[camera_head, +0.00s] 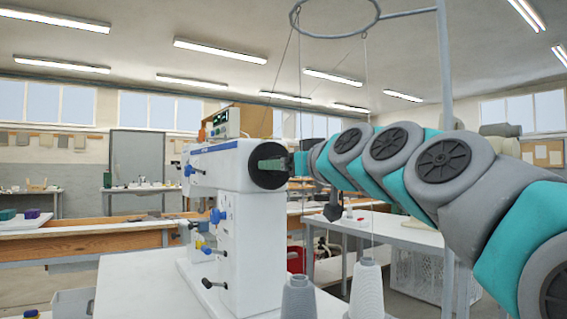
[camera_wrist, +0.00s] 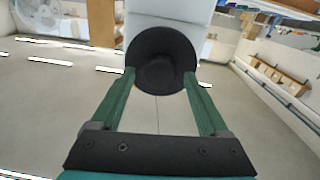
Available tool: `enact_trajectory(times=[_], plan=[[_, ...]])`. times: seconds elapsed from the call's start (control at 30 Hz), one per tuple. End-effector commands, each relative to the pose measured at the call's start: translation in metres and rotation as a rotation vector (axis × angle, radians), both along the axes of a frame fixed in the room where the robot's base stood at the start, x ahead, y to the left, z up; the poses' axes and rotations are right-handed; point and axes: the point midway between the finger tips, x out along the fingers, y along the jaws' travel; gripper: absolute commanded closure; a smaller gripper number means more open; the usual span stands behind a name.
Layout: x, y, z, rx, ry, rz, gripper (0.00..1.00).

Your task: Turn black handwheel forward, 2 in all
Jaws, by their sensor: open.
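The black handwheel (camera_head: 262,180) sits on the right end of the white machine (camera_head: 222,165). In the wrist view the handwheel (camera_wrist: 161,50) faces me as a dark round disc with a raised hub. My gripper (camera_head: 272,164) reaches in from the right, its green fingers in front of the wheel's face. In the wrist view my gripper (camera_wrist: 160,75) is open, one fingertip at the left edge of the wheel and one at the right edge. I cannot tell whether the fingertips touch the rim. Nothing else is between the fingers.
Two thread cones, one grey (camera_head: 298,298) and one white (camera_head: 367,290), stand in front of my arm. A thin metal pole (camera_head: 445,70) with a ring rises behind the arm. Blue and black knobs stick out from the machine's left side. Thin threads hang near the gripper.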

Motion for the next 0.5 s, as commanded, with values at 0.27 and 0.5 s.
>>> enact_trajectory(times=[0.27,0.5], plan=[[0.0013,0.0009,-0.0003,0.000,0.000,0.000,0.25],[0.0012,0.0009,-0.0005,-0.001,0.001,0.000,0.52]])
